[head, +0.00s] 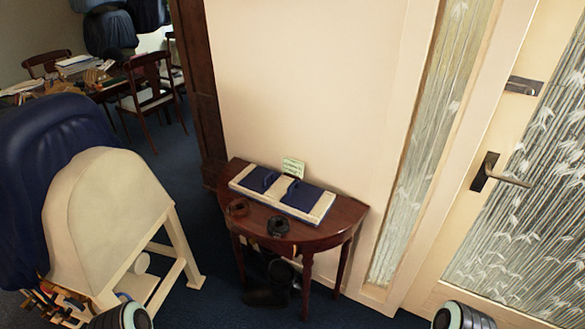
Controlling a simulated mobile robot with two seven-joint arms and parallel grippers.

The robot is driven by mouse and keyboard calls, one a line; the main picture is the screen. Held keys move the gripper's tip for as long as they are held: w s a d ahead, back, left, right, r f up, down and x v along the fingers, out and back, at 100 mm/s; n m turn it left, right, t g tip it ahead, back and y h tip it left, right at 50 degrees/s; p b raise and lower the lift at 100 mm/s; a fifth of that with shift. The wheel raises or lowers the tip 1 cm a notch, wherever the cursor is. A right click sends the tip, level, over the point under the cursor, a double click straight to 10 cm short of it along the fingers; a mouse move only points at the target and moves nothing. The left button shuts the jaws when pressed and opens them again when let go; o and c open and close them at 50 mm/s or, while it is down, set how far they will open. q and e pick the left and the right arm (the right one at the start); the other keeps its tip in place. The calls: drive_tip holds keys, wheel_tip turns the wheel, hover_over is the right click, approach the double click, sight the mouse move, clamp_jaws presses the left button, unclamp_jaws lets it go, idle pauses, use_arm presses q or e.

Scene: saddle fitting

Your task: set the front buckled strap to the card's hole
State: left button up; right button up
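A small pale green card (292,167) with marks too small to read stands at the back of a half-round wooden table (258,236), by the wall. A cream saddle-stand shape (105,205) with a rounded top stands on the left. Neither of my grippers shows; only rounded parts of my arms appear at the bottom edge.
A cream-framed board with blue panels (301,196) lies on the table. Dark boots (266,292) stand beneath it. A dark blue padded seat (45,160) is at far left. A door (500,175) is on the right. Blue carpet (200,245) is open between stand and table.

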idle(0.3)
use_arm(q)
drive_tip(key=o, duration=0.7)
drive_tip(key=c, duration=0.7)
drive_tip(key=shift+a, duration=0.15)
